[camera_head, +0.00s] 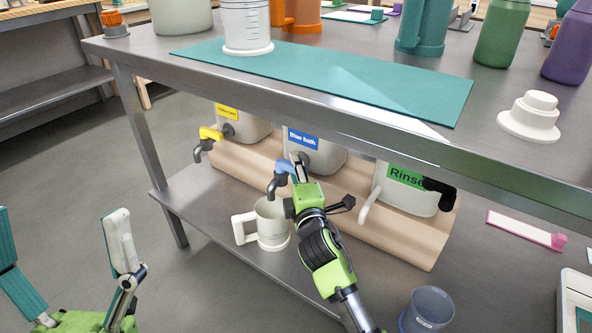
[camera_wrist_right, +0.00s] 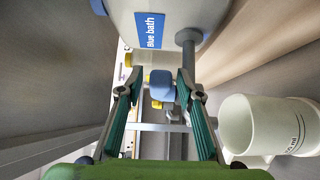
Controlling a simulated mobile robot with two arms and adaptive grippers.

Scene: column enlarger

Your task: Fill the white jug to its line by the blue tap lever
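The white jug (camera_head: 272,226) stands upright on the lower shelf below the blue-levered tap (camera_head: 279,180), its handle to the left. In the right wrist view the jug (camera_wrist_right: 262,125) lies at the right, with dark markings partly cut off; I see no stream or liquid. The blue tap lever (camera_wrist_right: 162,85) is between the fingers of my right gripper (camera_wrist_right: 160,74), with gaps on both sides. In the head view this gripper (camera_head: 298,168) partly hides the lever (camera_head: 285,167). My left gripper (camera_head: 60,215) is open and empty, away from the shelf at lower left.
The Blue bath container (camera_head: 322,158) sits on a wooden block (camera_head: 410,236) between a yellow-tapped container (camera_head: 243,127) and the Rinse container (camera_head: 405,190). The tabletop edge (camera_head: 300,110) overhangs them. A grey-blue cup (camera_head: 428,309) stands at lower right. Floor at left is clear.

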